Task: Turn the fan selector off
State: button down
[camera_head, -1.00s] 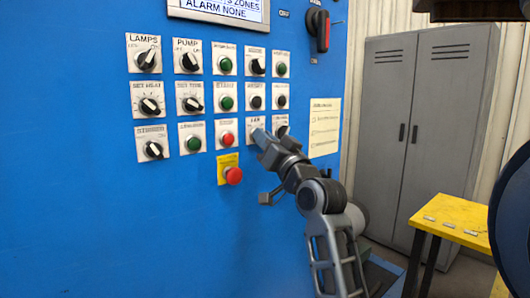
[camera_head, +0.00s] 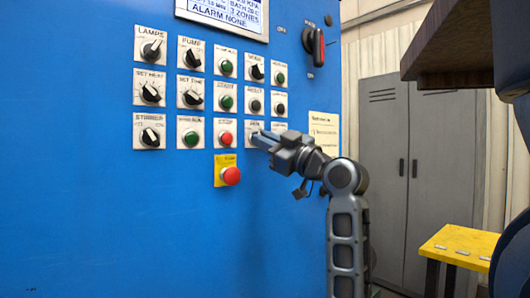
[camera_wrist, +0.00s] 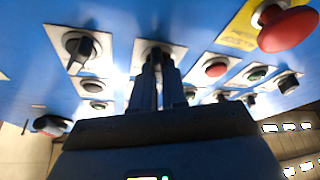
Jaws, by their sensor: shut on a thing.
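The fan selector's white plate (camera_head: 252,127) is in the bottom row of the blue control panel, right of a red button. My gripper (camera_head: 258,139) reaches it from the right, and its fingers cover the knob in the head view. In the wrist view the fingers of my gripper (camera_wrist: 157,62) point at the fan selector's plate (camera_wrist: 142,46) and are shut on its knob. The knob is mostly hidden between the fingers, so its angle cannot be read.
A red emergency button (camera_head: 231,176) on a yellow plate sticks out just below left. A red button (camera_head: 225,139) and another plate (camera_head: 279,127) are close on either side. A yellow table (camera_head: 462,246) and grey locker (camera_head: 385,170) stand to the right.

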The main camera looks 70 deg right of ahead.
jog(key=shift+n+y, duration=0.4)
jog(key=shift+n, duration=0.3)
jog(key=c, duration=1.2)
grip_release()
jog(key=shift+o, duration=0.2)
jog(key=shift+s+b, duration=0.1)
jog(key=shift+b, duration=0.2)
jog(key=b+v, duration=0.1)
jog(key=v, duration=0.6)
jog(key=shift+s+a+f, duration=0.15)
jog(key=shift+s+a, duration=0.05)
